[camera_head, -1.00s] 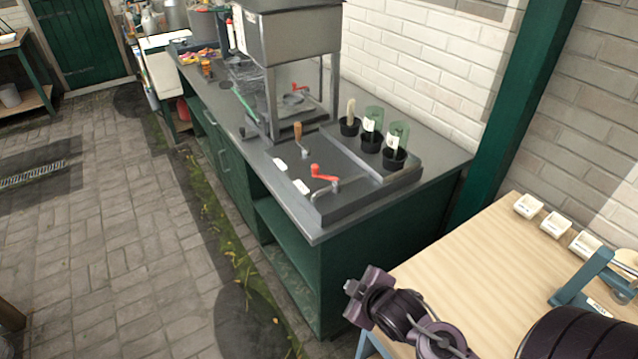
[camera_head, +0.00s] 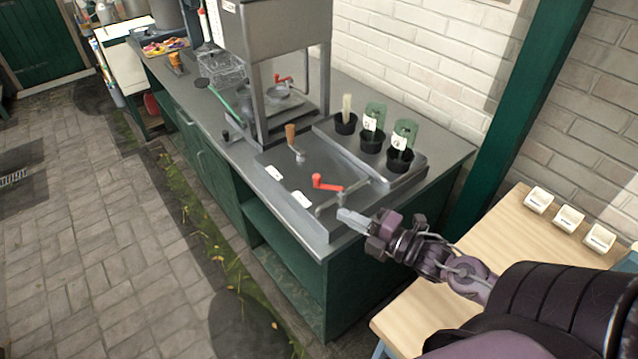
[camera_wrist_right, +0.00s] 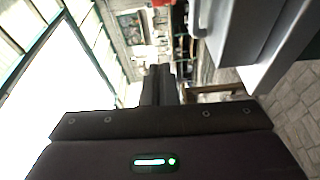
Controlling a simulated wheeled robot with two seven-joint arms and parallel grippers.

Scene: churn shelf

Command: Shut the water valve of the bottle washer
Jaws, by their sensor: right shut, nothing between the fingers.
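A red-handled valve (camera_head: 327,184) sits on a grey pipe at the near end of the metal counter unit (camera_head: 262,160). Its red lever points to the right along the pipe. A lever with a wooden grip (camera_head: 291,134) stands upright farther back. Two white labels, too small to read, lie on the left edge. Black cups, two with green bottles (camera_head: 404,135) and one with a pale brush, stand along the right side. My right gripper (camera_head: 351,217) is shut and empty, just right of the pipe's near end and apart from the red lever. In the right wrist view its fingers (camera_wrist_right: 158,84) are together.
A tall metal housing on legs (camera_head: 277,40) stands behind the levers, with another red handle (camera_head: 284,79) beneath it. A wooden table (camera_head: 455,290) with small white trays (camera_head: 538,201) is at the right, beside a green post (camera_head: 510,130).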

